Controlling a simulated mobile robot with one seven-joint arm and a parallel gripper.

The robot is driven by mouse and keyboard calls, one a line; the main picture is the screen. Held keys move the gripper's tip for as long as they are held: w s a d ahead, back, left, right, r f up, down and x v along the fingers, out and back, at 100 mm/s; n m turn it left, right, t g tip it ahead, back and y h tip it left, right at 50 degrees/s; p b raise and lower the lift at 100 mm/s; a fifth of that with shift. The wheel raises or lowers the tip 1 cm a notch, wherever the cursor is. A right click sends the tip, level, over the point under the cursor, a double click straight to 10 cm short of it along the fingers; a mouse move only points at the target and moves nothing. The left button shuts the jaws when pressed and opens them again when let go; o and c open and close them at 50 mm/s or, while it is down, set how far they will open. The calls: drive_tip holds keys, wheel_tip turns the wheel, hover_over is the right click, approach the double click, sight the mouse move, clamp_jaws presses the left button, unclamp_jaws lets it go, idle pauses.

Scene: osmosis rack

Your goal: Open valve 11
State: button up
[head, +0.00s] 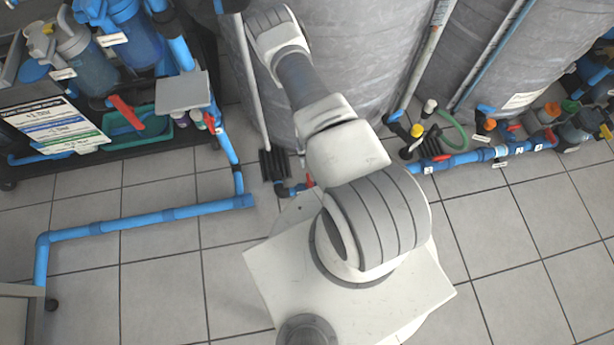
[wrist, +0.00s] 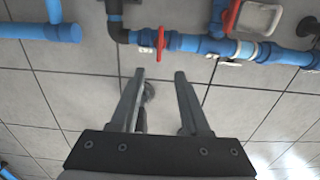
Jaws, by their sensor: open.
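Several valves with red handles show, but I cannot read a number 11 on any tag. In the wrist view, one red valve handle (wrist: 160,43) stands upright on a blue pipe, ahead of my gripper (wrist: 159,75). A second red handle (wrist: 231,17) is to its right, tilted. My gripper is open and empty, its two dark fingers apart and pointing toward the pipe, touching nothing visible. In the head view, a red handle (head: 309,181) shows partly behind my arm, and another red handle (head: 441,158) is on the right pipe. My gripper is hidden there.
A rack with blue filters (head: 92,70) and a red handle (head: 127,112) stands at the left. A blue floor pipe (head: 150,216) runs in front. Large grey wrapped tanks (head: 360,50) stand behind my arm. Tiled floor (head: 520,240) is clear at the lower right.

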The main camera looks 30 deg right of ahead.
wheel_tip(320, 180, down, 17)
drive_tip(key=b, duration=0.8)
clamp_jaws()
